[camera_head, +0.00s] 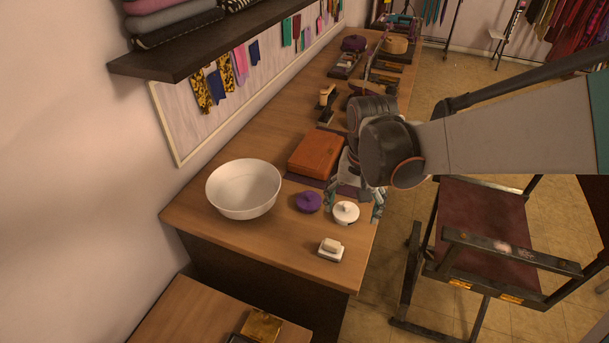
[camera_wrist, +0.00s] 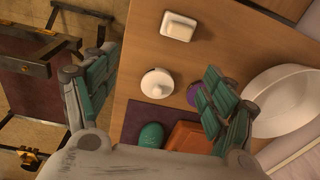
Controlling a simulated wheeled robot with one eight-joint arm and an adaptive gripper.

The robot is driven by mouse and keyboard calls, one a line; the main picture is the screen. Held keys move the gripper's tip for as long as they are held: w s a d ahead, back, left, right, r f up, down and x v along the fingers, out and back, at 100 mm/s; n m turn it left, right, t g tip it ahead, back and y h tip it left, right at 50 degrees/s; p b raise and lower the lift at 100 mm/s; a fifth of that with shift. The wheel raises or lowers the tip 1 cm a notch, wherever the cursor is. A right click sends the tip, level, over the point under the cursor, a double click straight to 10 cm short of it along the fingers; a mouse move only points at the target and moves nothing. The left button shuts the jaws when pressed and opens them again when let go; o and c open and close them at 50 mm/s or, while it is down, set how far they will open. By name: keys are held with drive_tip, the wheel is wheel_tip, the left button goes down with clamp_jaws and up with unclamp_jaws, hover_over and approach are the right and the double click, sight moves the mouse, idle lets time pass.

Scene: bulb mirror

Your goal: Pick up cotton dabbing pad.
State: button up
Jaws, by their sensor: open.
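A white round pad with a small knob (camera_head: 345,212), which looks like the cotton dabbing pad, lies near the table's right edge. In the wrist view the white pad (camera_wrist: 157,85) shows between my open fingers and beyond them. A similar purple round pad (camera_head: 308,202) lies just to its left; in the wrist view this purple pad (camera_wrist: 194,97) is partly behind the right finger. My gripper (camera_head: 355,190) is open and empty above the table, beside the white pad; it also shows in the wrist view (camera_wrist: 158,95). I cannot tell its exact height.
A small white block on a dish (camera_head: 330,250) lies nearer the front edge. A large white bowl (camera_head: 243,188) stands left. An orange-brown box (camera_head: 316,153) and a green rounded object (camera_wrist: 151,135) are close by. A chair (camera_head: 480,235) stands right of the table. Bare wood surrounds the pads' front side.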

hover_over(332, 242)
wheel_tip(332, 242, down, 2)
drive_tip(key=shift+m+g, duration=0.3)
drive_tip(key=shift+g, duration=0.1)
drive_tip(key=f+b, duration=0.1)
drive_tip(key=f, duration=0.3)
drive_tip(key=f+b, duration=0.2)
drive_tip(key=f, duration=0.2)
drive_tip(key=shift+w+a+f, duration=0.1)
drive_tip(key=shift+w+f, duration=0.1)
drive_tip(key=shift+s+f+b, duration=0.2)
drive_tip(key=shift+f+b, duration=1.35)
drive_tip(key=shift+f, duration=1.2)
drive_tip(key=shift+r, duration=0.1)
drive_tip(key=c, duration=1.2)
drive_tip(key=shift+o, duration=0.2)
wheel_tip(332, 242, up, 20)
drive_tip(key=p, duration=1.4)
